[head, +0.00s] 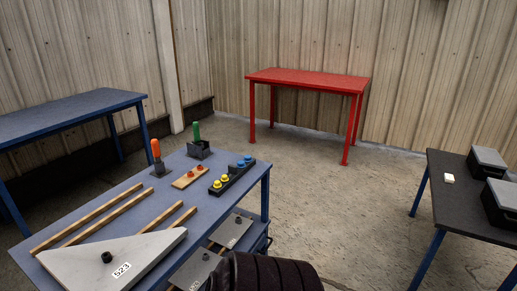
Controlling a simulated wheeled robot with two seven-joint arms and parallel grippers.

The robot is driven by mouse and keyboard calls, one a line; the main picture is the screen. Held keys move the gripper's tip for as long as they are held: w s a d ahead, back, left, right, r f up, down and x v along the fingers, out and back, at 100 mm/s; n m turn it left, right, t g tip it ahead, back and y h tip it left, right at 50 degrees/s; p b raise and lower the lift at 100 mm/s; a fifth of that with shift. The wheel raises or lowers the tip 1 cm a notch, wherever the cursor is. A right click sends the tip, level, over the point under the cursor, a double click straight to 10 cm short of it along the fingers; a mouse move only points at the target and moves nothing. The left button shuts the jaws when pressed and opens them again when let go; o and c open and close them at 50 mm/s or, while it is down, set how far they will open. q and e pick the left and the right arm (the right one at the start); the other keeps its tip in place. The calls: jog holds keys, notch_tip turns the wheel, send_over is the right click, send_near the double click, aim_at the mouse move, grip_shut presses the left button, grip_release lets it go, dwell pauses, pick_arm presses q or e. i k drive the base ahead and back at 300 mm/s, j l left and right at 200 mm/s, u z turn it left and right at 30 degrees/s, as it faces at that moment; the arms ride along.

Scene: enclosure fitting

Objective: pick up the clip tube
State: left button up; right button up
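I cannot pick out a clip tube with certainty in the head view. On the near blue table (228,180) an orange-handled item (155,150) and a green-handled item (197,131) stand upright in dark holders. A small white item (448,178) lies on the dark table (455,205) at the right; it is too small to identify. Neither gripper is in view. A dark ribbed shape at the bottom centre, probably part of my own arm, hides part of the near table's lower area.
Grey cases (488,157) sit at the right. A red table (310,79) stands behind open floor (340,200).

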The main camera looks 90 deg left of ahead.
aim_at(154, 143)
jog(key=k+l+u, duration=0.1)
jog(key=u, duration=2.25)
jog(key=l+u, duration=0.1)
jog(key=u, duration=0.3)
jog(key=i+l+u, duration=0.1)
jog(key=u, duration=0.35)
jog(key=l+u, duration=0.15)
jog(key=u, duration=0.25)
jog(key=i+l+u, duration=0.1)
jog(key=l, duration=0.25)
jog(key=i+l+u, duration=0.1)
jog(key=l, duration=0.25)
jog(key=i+l, duration=0.25)
jog(key=l, duration=0.15)
jog(key=i+l+u, duration=0.15)
jog(key=l, duration=0.2)
jog(key=i+l+u, duration=0.1)
jog(key=l, duration=0.25)
